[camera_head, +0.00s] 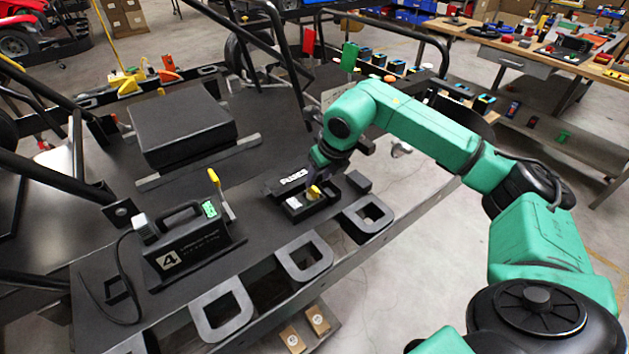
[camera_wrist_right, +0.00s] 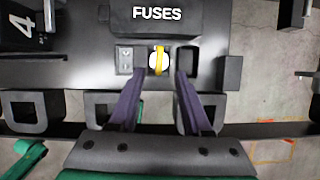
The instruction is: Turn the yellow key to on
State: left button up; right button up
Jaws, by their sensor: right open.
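The yellow key (camera_wrist_right: 159,60) sits in a round white switch face on a black panel, just in front of the box lettered FUSES (camera_wrist_right: 158,14). In the right wrist view the key's bar stands upright in the picture. My right gripper (camera_wrist_right: 160,85) is open, with one purple finger on each side of the key and a gap on both sides. In the head view the key (camera_head: 313,191) shows just below my right gripper (camera_head: 318,172), which points down at the panel. My left gripper is not in view.
A black case marked 4 (camera_head: 185,243) with a handle stands left of the panel. A larger black box (camera_head: 183,130) lies behind it. Grey loop brackets (camera_head: 304,257) line the front edge. Black frame tubes rise at the left and back.

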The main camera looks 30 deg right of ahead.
aim_at(313, 188)
jog(key=p+x, duration=0.1)
jog(key=x, duration=0.5)
jog(key=shift+w+f, duration=0.2)
jog(key=shift+f, duration=0.1)
grip_shut()
jog(key=m+h, duration=0.1)
jog(key=m, duration=0.3)
jog(key=shift+a+h+b, duration=0.25)
jog(key=shift+h+b, duration=0.15)
jog(key=shift+m+h, duration=0.3)
jog(key=shift+m, duration=0.7)
jog(key=shift+g, duration=0.3)
jog(key=shift+c, duration=2.3)
grip_release()
jog(key=shift+m+h, duration=0.3)
jog(key=shift+m, duration=0.4)
jog(key=o, duration=0.4)
jog(key=shift+o, duration=0.2)
